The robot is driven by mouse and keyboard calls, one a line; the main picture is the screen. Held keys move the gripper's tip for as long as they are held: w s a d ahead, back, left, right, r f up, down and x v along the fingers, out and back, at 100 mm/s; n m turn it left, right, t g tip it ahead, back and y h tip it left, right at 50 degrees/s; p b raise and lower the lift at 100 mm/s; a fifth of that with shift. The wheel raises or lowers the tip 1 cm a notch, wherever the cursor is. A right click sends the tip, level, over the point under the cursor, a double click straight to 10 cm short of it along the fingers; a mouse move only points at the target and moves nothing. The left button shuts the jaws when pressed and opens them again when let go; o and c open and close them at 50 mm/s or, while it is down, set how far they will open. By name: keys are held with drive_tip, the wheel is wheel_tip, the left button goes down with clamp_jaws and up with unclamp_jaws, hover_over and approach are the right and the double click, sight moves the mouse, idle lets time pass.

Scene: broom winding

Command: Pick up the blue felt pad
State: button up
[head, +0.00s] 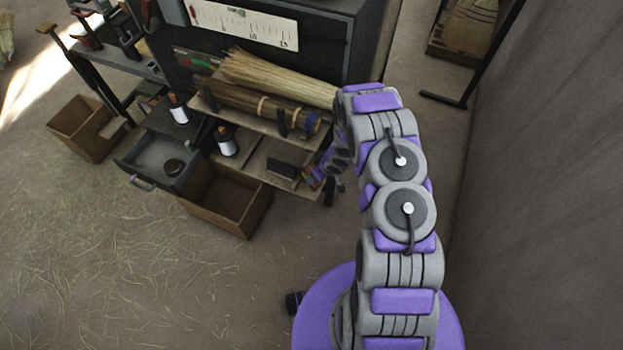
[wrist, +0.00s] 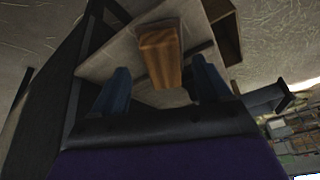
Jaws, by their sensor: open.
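My gripper (wrist: 160,65) is open in the wrist view, with one dark blue finger on each side of a wooden block (wrist: 161,52). The fingers stand apart from the block's sides, with nothing held. In the head view my gripper (head: 313,178) is small, at the right end of the lower shelf (head: 252,158). I cannot clearly make out a blue felt pad in either view. A small blue patch (head: 309,122) shows at the end of a bundle on the upper shelf, but I cannot tell what it is.
A dark block (head: 282,169) lies on the lower shelf left of my gripper. The upper shelf holds a straw bundle (head: 275,78). Two spools (head: 179,109) (head: 226,141), an open drawer (head: 158,158) and a wooden crate (head: 226,197) are to the left. The straw-strewn floor is open at lower left.

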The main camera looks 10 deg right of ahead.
drive_tip(key=x, duration=0.3)
drive_tip(key=shift+a+f+b, duration=0.15)
drive_tip(key=shift+a+b, duration=0.05)
drive_tip(key=shift+b, duration=0.15)
drive_tip(key=c, duration=1.2)
wheel_tip(320, 180, up, 4)
drive_tip(key=shift+w+p, duration=0.1)
drive_tip(key=shift+p, duration=0.8)
drive_tip(key=s, duration=1)
drive_tip(key=s+r, duration=0.1)
drive_tip(key=s, duration=0.5)
drive_tip(key=shift+s+r, duration=0.1)
drive_tip(key=o, duration=0.6)
drive_tip(key=shift+c, duration=0.2)
drive_tip(key=c, duration=0.3)
